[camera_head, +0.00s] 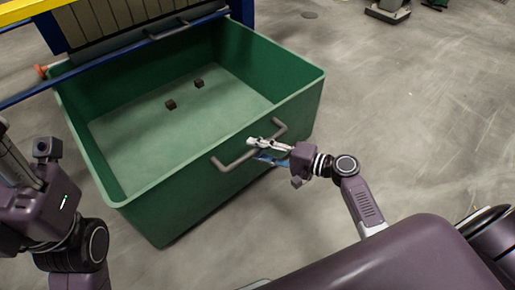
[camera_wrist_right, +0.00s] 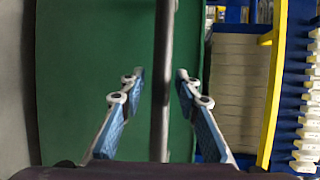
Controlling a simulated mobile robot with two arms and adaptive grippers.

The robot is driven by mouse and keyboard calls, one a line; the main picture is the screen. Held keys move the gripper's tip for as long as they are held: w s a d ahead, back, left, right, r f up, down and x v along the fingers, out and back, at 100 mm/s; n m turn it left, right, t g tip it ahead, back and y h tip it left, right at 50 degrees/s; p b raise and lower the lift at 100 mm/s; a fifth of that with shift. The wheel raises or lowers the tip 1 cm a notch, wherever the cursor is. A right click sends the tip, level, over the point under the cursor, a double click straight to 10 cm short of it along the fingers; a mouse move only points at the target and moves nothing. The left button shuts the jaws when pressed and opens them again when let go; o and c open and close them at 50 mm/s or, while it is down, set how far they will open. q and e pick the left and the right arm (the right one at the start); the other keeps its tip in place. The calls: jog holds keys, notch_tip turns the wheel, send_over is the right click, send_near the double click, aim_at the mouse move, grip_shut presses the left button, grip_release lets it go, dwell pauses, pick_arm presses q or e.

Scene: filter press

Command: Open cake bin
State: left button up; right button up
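The cake bin (camera_head: 180,210) is a large open-topped green bin in the head view, standing out in front of the press with its inside in view. A grey bar handle (camera_head: 228,165) is on its front wall. My right gripper (camera_head: 257,143) is at this handle. In the right wrist view, the handle bar (camera_wrist_right: 162,80) runs between the two fingers of my right gripper (camera_wrist_right: 158,75), with a gap on both sides, so it is open around the bar. My left gripper (camera_head: 14,160) is at the left edge, away from the bin; its fingers are unclear.
Two small dark lumps (camera_head: 185,94) lie on the bin floor. The press (camera_head: 105,20), with pale plates and a blue and yellow frame, stands behind the bin. The concrete floor (camera_head: 410,120) to the right is clear. A grey object (camera_head: 388,11) stands at the far right.

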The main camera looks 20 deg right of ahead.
jog(key=v, duration=1.2)
dwell(0.5)
